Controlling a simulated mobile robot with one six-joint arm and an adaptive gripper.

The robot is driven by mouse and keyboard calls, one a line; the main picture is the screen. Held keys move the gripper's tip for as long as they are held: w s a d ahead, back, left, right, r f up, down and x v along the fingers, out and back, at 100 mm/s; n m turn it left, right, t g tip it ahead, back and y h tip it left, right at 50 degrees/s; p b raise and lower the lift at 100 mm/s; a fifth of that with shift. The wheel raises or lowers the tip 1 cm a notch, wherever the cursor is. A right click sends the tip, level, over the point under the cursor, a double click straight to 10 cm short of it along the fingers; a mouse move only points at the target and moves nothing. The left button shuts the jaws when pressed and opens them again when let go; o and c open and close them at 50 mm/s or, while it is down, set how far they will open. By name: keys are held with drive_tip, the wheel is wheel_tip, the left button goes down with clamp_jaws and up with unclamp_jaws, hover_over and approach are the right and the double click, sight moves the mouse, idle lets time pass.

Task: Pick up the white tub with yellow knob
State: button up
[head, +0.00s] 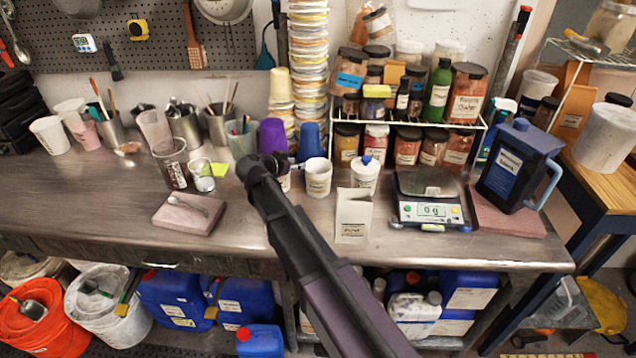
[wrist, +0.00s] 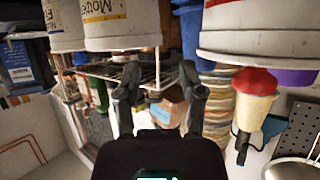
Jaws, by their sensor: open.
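Three white tubs stand near the bench's middle: one (head: 285,182) mostly hidden behind my gripper, a middle one (head: 318,181), and one with a blue knob (head: 365,180). I cannot make out a yellow knob, so which tub bears it is unclear. My gripper (head: 279,161) is at the leftmost tub in the head view. In the wrist view, which is upside down, my gripper (wrist: 160,82) is open with nothing between its fingers.
A white box (head: 353,216) stands in front of the blue-knobbed tub, with a scale (head: 430,200) to its right. Purple (head: 272,137) and blue (head: 309,142) cups and tall cup stacks stand behind. A brick-coloured slab (head: 188,213) lies left; bare bench lies between.

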sight(307, 162)
idle(0.3)
drive_tip(key=b+x, duration=0.2)
drive_tip(key=x, duration=0.3)
drive_tip(key=shift+w+f, duration=0.1)
idle(0.5)
clamp_jaws()
